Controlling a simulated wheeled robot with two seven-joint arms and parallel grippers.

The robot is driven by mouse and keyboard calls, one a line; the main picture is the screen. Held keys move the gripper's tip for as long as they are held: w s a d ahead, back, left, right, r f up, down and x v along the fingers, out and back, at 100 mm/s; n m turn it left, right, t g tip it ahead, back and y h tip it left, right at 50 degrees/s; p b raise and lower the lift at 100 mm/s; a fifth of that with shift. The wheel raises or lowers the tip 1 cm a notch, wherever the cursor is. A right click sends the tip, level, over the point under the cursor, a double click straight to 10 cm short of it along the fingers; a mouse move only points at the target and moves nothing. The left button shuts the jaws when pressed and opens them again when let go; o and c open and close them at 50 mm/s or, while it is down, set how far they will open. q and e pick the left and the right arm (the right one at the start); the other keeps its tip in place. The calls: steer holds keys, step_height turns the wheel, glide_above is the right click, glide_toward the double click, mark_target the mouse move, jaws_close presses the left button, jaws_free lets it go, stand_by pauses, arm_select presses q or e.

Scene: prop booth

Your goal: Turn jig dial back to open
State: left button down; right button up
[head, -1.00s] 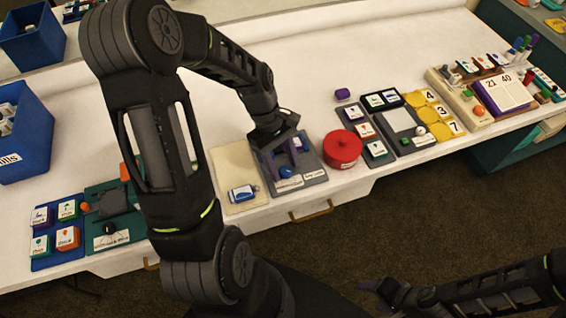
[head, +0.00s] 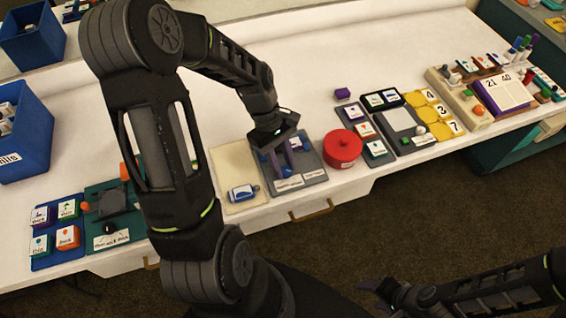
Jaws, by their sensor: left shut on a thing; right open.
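The jig (head: 312,172) is a dark grey board with white labels along its front edge, near the front of the white table. My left gripper (head: 281,162) reaches down over it from above and is shut on a small part there, which I take to be the jig dial. Purple upright pieces and a bit of blue show under the wrist. The dial's face and pointer are mostly hidden, so I cannot read its setting. My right gripper (head: 378,291) is open and empty, low at the right, over the floor and away from the table.
A cream board (head: 236,160) with a blue-and-white item (head: 243,192) lies left of the jig. A round red container (head: 342,149) stands close on its right. Label boards and yellow tiles (head: 437,112) sit further right. The table behind the jig is clear.

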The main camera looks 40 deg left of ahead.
arm_select(q)
steer(key=shift+m, duration=0.4)
steer(key=m, duration=0.1)
steer(key=m+g, duration=0.1)
steer(key=m, duration=0.1)
steer(key=shift+w+d+m+g+y, duration=0.1)
steer(key=shift+w+m+g+y, duration=0.1)
steer(key=shift+m+g+y, duration=0.1)
steer(key=m+y, duration=0.1)
steer(key=m, duration=0.1)
steer(key=m+g, duration=0.1)
steer(key=m, duration=0.2)
steer(key=shift+w+d+y, duration=0.15)
steer(key=shift+y, duration=0.25)
steer(key=m+y, duration=0.1)
steer(key=m, duration=0.2)
steer(key=m+y, duration=0.1)
steer(key=m, duration=0.1)
steer(key=shift+d+m+g+b, duration=0.2)
steer(key=shift+m+g+b, duration=0.1)
steer(key=shift+m+g, duration=0.1)
steer(key=m+y, duration=0.1)
steer(key=m, duration=0.3)
steer(key=shift+d+m+y, duration=0.2)
steer(key=shift+m+y, duration=0.2)
steer(key=c, duration=1.1)
jaws_free()
